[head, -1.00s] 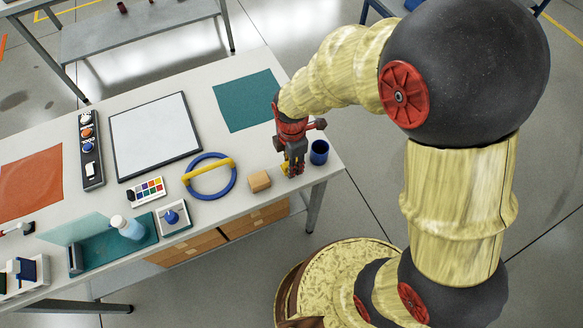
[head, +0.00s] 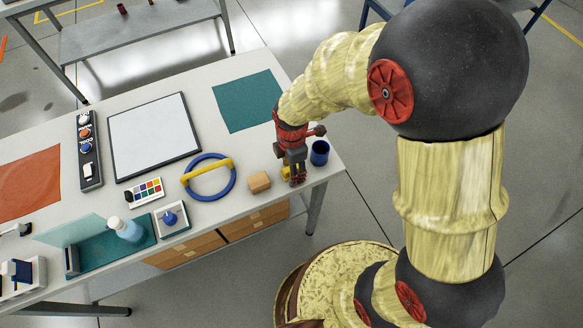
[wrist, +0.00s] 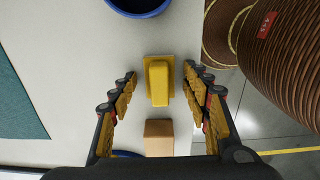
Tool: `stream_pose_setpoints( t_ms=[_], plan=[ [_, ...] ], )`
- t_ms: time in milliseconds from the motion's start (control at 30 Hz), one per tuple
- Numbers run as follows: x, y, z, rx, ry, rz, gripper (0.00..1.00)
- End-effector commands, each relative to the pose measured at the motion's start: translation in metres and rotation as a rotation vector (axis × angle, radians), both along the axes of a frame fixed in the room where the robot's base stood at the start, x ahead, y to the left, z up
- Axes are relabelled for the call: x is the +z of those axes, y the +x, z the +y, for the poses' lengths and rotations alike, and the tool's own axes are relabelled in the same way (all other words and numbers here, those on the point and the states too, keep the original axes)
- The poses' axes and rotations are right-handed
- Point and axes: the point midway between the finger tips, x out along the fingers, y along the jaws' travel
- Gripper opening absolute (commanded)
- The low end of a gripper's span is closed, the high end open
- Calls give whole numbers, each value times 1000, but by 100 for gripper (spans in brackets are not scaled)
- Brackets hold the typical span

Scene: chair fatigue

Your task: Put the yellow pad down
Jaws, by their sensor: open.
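The yellow pad (wrist: 158,83) shows in the wrist view as a raised yellow block on a flat yellow base. It rests on the white table between the fingers of my gripper (wrist: 158,82), with a gap on each side. My gripper is open, pointing down, and low over the table. In the head view my gripper (head: 294,180) stands at the table's right end, and only a bit of the yellow pad (head: 285,171) shows beside the fingers.
A tan block (head: 259,182) stands close to the left of my gripper, and a blue cup (head: 319,153) close to the right. A blue ring with a yellow bar (head: 207,166) lies further left. The table's front edge (head: 322,178) is near. A teal mat (head: 248,101) lies behind.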

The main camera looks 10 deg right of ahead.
Motion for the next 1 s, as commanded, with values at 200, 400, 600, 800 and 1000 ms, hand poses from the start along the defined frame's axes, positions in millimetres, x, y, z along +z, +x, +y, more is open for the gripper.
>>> stream_pose_setpoints(
  t_ms=[200, 400, 600, 800, 1000],
  plan=[
    [3, 0, 0, 0, 0, 0, 48],
    [29, 1, 0, 0, 1, -4, 48],
    [71, 1, 0, 0, 1, -4, 48],
    [106, 0, 0, 0, 1, -3, 48],
    [121, -1, 0, 0, 0, 0, 48]
  ],
)
